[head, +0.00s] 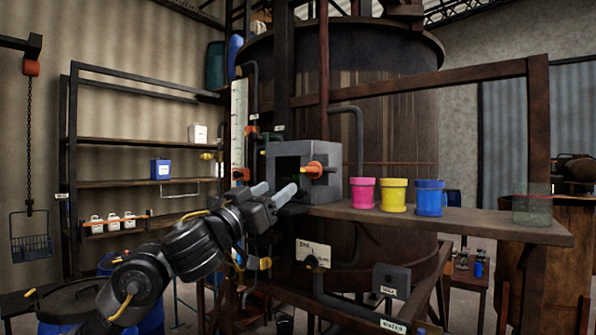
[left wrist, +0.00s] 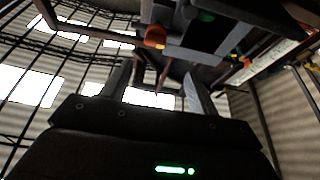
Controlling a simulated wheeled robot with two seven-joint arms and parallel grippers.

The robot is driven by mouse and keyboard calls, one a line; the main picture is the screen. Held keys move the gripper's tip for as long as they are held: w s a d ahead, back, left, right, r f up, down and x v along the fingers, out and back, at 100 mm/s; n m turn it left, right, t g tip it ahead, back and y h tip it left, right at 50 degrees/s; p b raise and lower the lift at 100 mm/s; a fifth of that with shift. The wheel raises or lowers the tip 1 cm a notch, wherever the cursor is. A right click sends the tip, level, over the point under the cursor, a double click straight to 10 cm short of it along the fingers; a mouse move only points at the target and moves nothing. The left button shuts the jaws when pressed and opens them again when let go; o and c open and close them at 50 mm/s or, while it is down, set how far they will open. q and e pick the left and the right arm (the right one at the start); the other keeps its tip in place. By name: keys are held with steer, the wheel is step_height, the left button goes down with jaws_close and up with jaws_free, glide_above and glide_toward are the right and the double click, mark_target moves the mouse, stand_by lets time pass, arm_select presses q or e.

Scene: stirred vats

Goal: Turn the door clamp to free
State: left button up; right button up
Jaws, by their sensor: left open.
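The door clamp (head: 314,170) is an orange handle on the front of a grey box (head: 325,153) fixed to the large rusty vat. The box has a dark square opening left of the clamp. My left gripper (head: 277,190) is open and empty, its two pale fingers just below and left of the clamp, apart from it. In the left wrist view an orange piece (left wrist: 155,37), likely the clamp, shows beyond the two spread fingers (left wrist: 157,78). My right gripper is not in view.
A wooden shelf (head: 480,225) runs right of the box, bearing a pink pot (head: 363,195), a yellow pot (head: 394,195), a blue pot (head: 429,198) and a clear greenish container (head: 532,207). A rack (head: 120,183) stands at left.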

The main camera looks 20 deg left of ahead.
mark_target(306, 171)
arm_select(q)
steer(key=p+x, duration=0.1)
steer(key=x, duration=0.2)
steer(key=p+x, duration=0.1)
steer(key=x, duration=0.2)
steer(key=d+p+x, duration=0.1)
steer(key=p+x, duration=0.1)
steer(key=x, duration=0.2)
steer(key=shift+s, duration=0.15)
steer(key=shift+w+d+r, duration=0.15)
steer(key=shift+w+d, duration=0.1)
steer(key=shift+w, duration=0.35)
steer(key=shift+c, duration=0.3)
